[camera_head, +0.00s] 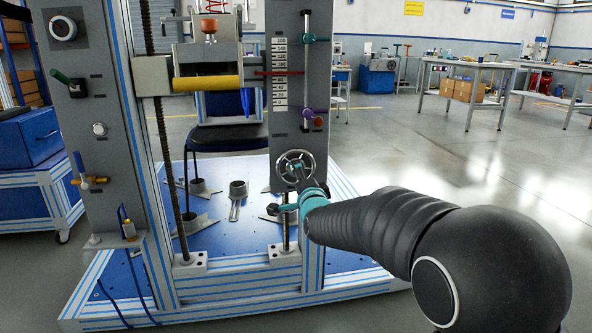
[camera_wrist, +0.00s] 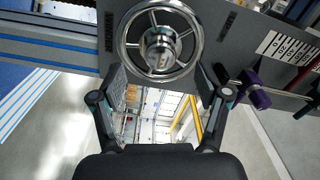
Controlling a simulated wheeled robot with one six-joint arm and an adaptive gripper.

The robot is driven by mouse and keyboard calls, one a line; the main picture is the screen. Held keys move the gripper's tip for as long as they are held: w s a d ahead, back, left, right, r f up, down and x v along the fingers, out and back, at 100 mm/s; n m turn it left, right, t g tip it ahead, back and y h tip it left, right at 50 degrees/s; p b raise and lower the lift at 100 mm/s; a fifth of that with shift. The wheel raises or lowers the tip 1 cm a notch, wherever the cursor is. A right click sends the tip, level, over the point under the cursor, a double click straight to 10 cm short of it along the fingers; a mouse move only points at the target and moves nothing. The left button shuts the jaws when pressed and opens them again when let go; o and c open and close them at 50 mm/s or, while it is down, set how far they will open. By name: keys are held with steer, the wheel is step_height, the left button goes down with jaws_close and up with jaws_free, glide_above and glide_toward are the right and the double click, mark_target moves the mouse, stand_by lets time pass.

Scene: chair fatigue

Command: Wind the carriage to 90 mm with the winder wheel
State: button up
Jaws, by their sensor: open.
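The winder wheel (camera_head: 295,167) is a chrome handwheel low on the grey right column. In the wrist view the wheel (camera_wrist: 128,38) shows its rim, spokes and a central knob (camera_wrist: 160,46) facing me. My gripper (camera_wrist: 163,76) is open, its two fingers on either side just below the wheel, and nothing is between them. In the head view my gripper (camera_head: 291,192) is at the wheel; contact cannot be told. The carriage (camera_head: 155,76), with a yellow bar, is high on the frame. A red pointer (camera_head: 278,73) lies across the scale (camera_head: 280,92); the exact reading is too small to tell.
A purple clamp lever (camera_head: 308,113) sits above the wheel, and shows right of my gripper in the wrist view (camera_wrist: 254,90). A teal lever (camera_head: 313,39) is higher up. A dark chair seat (camera_head: 226,138) stands inside the frame. Open floor (camera_head: 450,170) lies to the right.

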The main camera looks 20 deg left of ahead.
steer(key=shift+n, duration=4.2)
steer(key=n, duration=0.8)
steer(key=shift+n, duration=0.3)
steer(key=n, duration=0.8)
steer(key=shift+r, duration=0.1)
